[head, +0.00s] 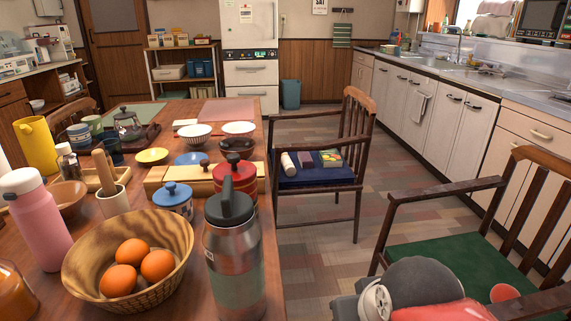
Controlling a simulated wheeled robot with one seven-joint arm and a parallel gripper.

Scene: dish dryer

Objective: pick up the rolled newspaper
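A pale, cream-coloured roll (289,164) lies at the left side of the blue seat cushion (316,178) of a wooden chair. It looks like the rolled newspaper, but it is small and no print can be made out. A dark purplish box (306,161) lies just right of it, and a flat item with a colourful cover (330,158) lies further right on the same seat. Nothing covers the roll from above.
The crowded dining table (225,319) stands left of the chair, its edge close to the seat. A second wooden chair with a green seat (448,243) stands at the right. Open floor (320,265) lies between them.

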